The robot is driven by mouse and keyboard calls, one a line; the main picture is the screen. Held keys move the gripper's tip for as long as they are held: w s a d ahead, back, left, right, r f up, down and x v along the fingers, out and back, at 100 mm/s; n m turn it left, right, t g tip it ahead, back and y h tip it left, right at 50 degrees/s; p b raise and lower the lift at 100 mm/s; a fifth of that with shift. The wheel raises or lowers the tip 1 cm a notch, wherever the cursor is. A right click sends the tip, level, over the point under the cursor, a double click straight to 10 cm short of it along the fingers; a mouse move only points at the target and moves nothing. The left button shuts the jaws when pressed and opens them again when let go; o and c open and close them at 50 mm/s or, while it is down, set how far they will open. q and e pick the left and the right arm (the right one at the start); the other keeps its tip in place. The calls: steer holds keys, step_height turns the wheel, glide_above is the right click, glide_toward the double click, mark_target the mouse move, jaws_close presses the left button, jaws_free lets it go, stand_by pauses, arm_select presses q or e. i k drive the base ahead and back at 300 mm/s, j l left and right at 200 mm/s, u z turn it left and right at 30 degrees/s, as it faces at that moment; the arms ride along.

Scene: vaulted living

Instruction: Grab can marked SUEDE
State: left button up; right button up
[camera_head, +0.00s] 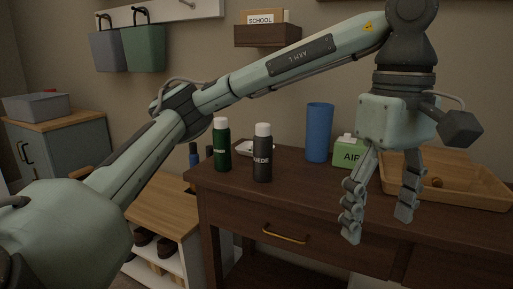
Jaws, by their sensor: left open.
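The can marked SUEDE (262,160), dark with a white cap, stands upright near the front edge of the dark wooden table; the start of its label is hard to read and I make out "EDE". A green can with a white cap (221,150) stands just left of it. My left gripper (377,226) hangs fingers down in front of the table, well to the right of the SUEDE can and apart from it. Its fingers are spread and nothing is between them. My right gripper does not show.
A blue cylinder (319,133) and a green box marked AIR (347,153) stand right of the cans. A wooden tray (470,193) lies at the right. A small white dish (258,147) sits behind the cans. The table (310,197) is bare between the SUEDE can and my gripper.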

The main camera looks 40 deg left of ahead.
mark_target(263, 139)
steer(key=i+j, duration=0.15)
steer(key=j, duration=0.2)
steer(key=i+j, duration=0.1)
steer(key=j, duration=0.3)
steer(key=i+j, duration=0.15)
steer(key=j, duration=0.2)
steer(key=i+j, duration=0.15)
steer(key=j, duration=0.25)
steer(key=i+j, duration=0.1)
steer(key=j, duration=0.25)
